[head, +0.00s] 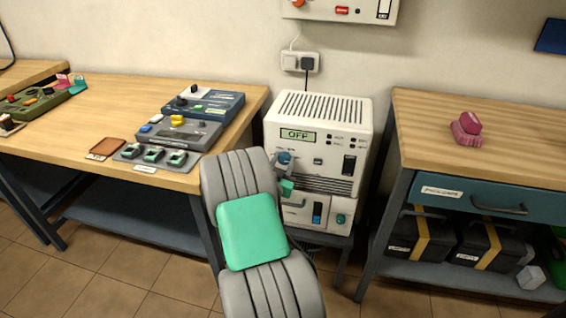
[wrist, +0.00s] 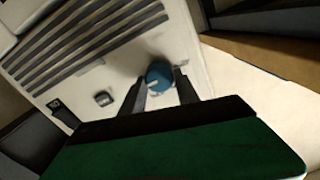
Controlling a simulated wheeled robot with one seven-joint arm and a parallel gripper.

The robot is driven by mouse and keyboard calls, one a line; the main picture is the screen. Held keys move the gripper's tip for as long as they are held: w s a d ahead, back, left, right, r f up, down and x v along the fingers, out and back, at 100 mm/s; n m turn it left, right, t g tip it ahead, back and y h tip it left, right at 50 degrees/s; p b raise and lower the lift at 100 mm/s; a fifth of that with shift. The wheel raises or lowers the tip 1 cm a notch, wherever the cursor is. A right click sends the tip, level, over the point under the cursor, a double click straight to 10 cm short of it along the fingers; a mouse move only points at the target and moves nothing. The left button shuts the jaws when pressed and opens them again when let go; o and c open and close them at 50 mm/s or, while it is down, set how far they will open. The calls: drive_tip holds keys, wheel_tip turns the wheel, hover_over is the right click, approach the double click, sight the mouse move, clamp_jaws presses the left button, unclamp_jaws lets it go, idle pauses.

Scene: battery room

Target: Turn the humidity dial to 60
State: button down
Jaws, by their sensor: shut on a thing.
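A white cabinet unit (head: 317,115) stands between the two benches, with a top vent and a small display (head: 298,135) reading "OFF". A blue round dial (head: 284,158) sits on its front below the display. In the wrist view the blue dial (wrist: 159,75) has a pale pointer mark; its scale cannot be read. My gripper (wrist: 160,84) has a dark finger on each side of the dial and is shut on it. In the head view my grey and green arm hides part of the unit's front and most of my gripper.
A wooden bench (head: 90,110) on the left carries control boxes (head: 190,133). A wall socket (head: 300,62) feeds a cable to the unit. Tiled floor is free in front.

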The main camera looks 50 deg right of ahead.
drive_tip(key=shift+n, duration=0.4)
drive_tip(key=n+b, duration=0.1)
drive_tip(key=n, duration=0.4)
drive_tip(key=shift+w, duration=0.1)
drive_tip(key=n, duration=0.6)
drive_tip(key=shift+a+f, duration=0.1)
idle(0.4)
drive_tip(key=c, duration=0.9)
unclamp_jaws()
drive_tip(key=shift+w, duration=0.1)
drive_tip(key=shift+a, duration=0.1)
